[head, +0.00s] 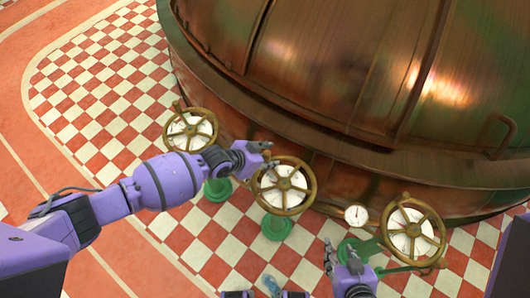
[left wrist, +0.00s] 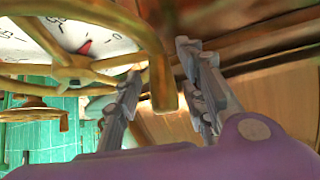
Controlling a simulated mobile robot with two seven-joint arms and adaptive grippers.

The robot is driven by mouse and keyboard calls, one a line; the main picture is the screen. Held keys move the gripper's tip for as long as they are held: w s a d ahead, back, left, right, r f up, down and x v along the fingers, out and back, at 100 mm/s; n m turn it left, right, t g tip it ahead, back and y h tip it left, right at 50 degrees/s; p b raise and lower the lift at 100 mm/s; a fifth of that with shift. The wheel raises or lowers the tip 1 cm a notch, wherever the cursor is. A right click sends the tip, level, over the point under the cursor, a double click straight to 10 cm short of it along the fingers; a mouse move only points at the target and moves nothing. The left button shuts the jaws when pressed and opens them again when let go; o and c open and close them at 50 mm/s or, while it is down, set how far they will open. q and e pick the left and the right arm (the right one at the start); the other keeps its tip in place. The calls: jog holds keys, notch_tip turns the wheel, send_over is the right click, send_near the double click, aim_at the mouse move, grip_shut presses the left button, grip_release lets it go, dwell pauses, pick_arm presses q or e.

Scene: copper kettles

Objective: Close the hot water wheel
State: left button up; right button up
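Three brass wheels with white dial faces stand on green pedestals: a left wheel (head: 173,139), a middle wheel (head: 309,192) and a right wheel (head: 440,240). Which one is for hot water cannot be read. My left gripper (head: 269,158) is at the upper left rim of the middle wheel. In the left wrist view a brass part of the wheel (left wrist: 160,82) stands between its two parted fingers (left wrist: 165,85), with gaps beside it. The dial (left wrist: 85,35) shows a red mark. My right gripper (head: 339,252) is open and empty, left of the right wheel.
A large copper kettle (head: 300,60) with a dark ledge stands directly behind the wheels. A small round gauge (head: 356,215) is between the middle and right wheels. Red and white checkered floor (head: 110,100) lies open at left.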

pick_arm(q)
jog(key=shift+w+r, duration=0.1)
jog(key=shift+w, duration=0.05)
grip_shut()
jog(key=shift+d, duration=0.1)
